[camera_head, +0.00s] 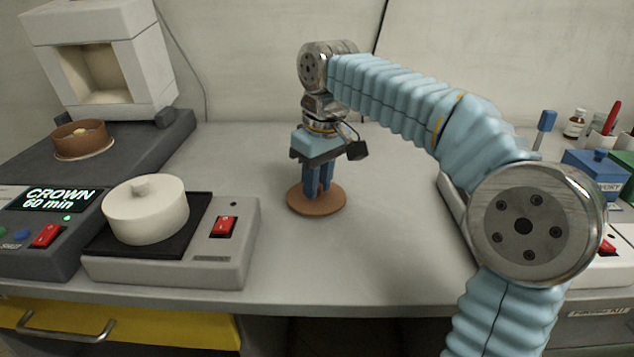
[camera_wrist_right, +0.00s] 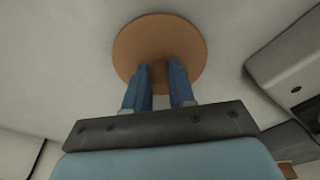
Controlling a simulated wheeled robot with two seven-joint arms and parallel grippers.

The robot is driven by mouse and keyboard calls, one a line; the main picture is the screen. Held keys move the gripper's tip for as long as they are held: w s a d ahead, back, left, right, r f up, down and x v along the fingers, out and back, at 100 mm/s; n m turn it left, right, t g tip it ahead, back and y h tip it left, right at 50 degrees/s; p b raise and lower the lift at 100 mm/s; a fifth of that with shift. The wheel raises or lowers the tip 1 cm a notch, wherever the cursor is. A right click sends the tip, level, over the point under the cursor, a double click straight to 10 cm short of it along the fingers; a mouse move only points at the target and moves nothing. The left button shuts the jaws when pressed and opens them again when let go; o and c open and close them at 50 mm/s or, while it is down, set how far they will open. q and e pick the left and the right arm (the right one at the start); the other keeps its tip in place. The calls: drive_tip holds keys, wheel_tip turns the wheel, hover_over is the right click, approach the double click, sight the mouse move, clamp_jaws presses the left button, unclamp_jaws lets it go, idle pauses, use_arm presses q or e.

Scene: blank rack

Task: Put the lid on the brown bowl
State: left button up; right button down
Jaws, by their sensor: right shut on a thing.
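A round flat brown lid (camera_head: 334,202) is below my right gripper (camera_head: 319,190); it also shows in the right wrist view (camera_wrist_right: 160,30). My right gripper is shut on the lid's knob, which the fingers mostly hide. I cannot tell whether the lid rests on the table or is just above it. My left gripper is not in view.
A white lidded pot (camera_head: 146,210) sits on a grey hotplate device (camera_head: 225,250) between the lid and the bowl. A white oven (camera_head: 105,65) rises behind the bowl. Bottles and a blue box (camera_head: 597,168) stand at the right.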

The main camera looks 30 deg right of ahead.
sight(323, 199)
drive_tip(key=shift+f, duration=0.15)
drive_tip(key=c, duration=0.9)
unclamp_jaws()
drive_tip(key=shift+c, duration=0.2)
drive_tip(key=shift+r, duration=0.3)
wheel_tip(323, 199, up, 12)
drive_tip(key=s+p, duration=0.1)
drive_tip(key=p, duration=0.2)
drive_tip(key=shift+s+d, duration=0.15)
drive_tip(key=shift+s, duration=0.05)
drive_tip(key=shift+f, duration=0.15)
